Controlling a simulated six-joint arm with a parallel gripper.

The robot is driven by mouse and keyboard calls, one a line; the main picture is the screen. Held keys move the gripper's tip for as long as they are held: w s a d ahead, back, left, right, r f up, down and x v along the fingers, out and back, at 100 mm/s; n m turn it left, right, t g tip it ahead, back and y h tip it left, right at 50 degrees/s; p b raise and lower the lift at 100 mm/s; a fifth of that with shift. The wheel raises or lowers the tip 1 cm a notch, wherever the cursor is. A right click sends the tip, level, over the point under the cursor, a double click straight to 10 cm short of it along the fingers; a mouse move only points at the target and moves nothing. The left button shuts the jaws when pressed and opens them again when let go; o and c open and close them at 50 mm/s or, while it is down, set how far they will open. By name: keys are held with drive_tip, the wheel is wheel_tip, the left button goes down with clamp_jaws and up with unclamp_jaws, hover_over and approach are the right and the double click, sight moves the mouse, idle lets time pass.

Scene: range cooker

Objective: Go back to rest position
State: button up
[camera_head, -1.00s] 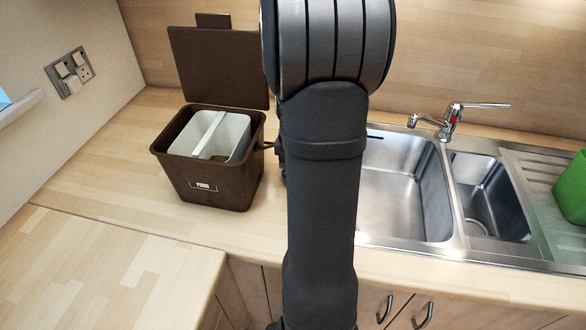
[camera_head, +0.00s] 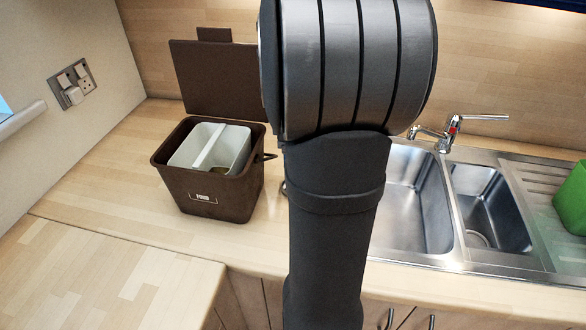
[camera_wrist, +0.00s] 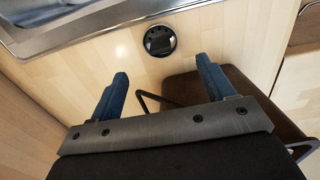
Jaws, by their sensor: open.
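In the wrist view my gripper (camera_wrist: 160,90) is open, its two blue fingers spread apart with nothing between them. Beyond the fingers is the wooden worktop (camera_wrist: 105,55). Part of the brown bin (camera_wrist: 185,88) shows beside and behind the right finger. In the head view my arm stands upright in the middle and hides my gripper. The brown bin (camera_head: 221,196) stands open on the worktop to the left of my arm, with a light grey inner container (camera_head: 237,148) in it.
The bin's brown lid (camera_head: 215,85) stands raised at the back. A steel sink (camera_head: 415,205) with a tap (camera_head: 441,140) lies to the right, and a green object (camera_head: 572,200) stands at the far right. A round black fitting (camera_wrist: 160,41) is in the worktop. The left worktop is clear.

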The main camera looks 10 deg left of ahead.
wheel_tip(320, 180, up, 2)
drive_tip(key=shift+r, duration=0.15)
idle(0.3)
drive_tip(key=shift+f, duration=4.6)
drive_tip(key=shift+f, duration=0.15)
